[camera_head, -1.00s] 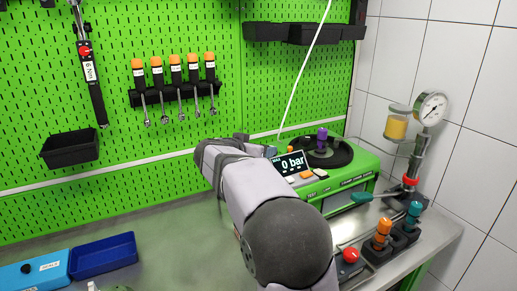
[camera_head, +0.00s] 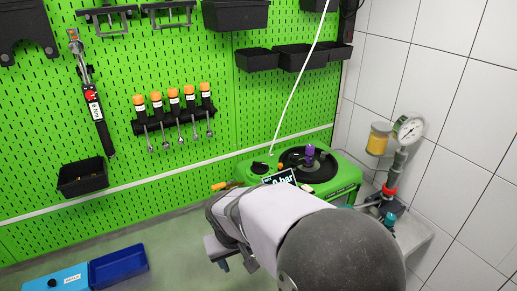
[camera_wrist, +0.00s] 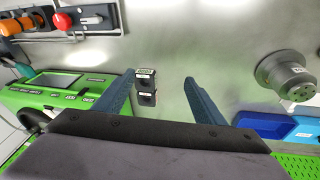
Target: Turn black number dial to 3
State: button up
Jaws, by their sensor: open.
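A round black knob (camera_head: 260,168) sits on the top left of the green test unit (camera_head: 345,184) in the head view; no numbers on it are readable, so I cannot tell whether it is the number dial or its setting. My gripper (camera_wrist: 158,80) is open and empty in the wrist view, pointing over the grey table. A small black block with white labels (camera_wrist: 146,86) shows between its fingers, apparently below them. In the head view my arm hides most of the gripper.
The unit bears a black disc with a purple handle (camera_head: 309,152) and a display (camera_head: 280,178), partly hidden by my arm. A blue tray (camera_head: 118,265) lies at lower left.

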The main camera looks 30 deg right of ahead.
jog(key=s+a+r+n+g+y+p, duration=0.15)
jog(key=s+a+p, duration=0.35)
jog(key=s, duration=0.6)
jog(key=n+t+h+b, duration=0.8)
jog(key=n+h+b, duration=0.25)
jog(key=n, duration=1.55)
send_near(260, 163)
jog(key=d, duration=0.1)
jog(key=shift+w+d+y, duration=0.1)
jog(key=shift+w+y, duration=0.25)
jog(key=shift+y, duration=0.05)
jog(key=shift+d, duration=0.1)
jog(key=shift+p+x, duration=1.3)
jog(key=shift+x, duration=2.15)
jog(key=c, duration=1.1)
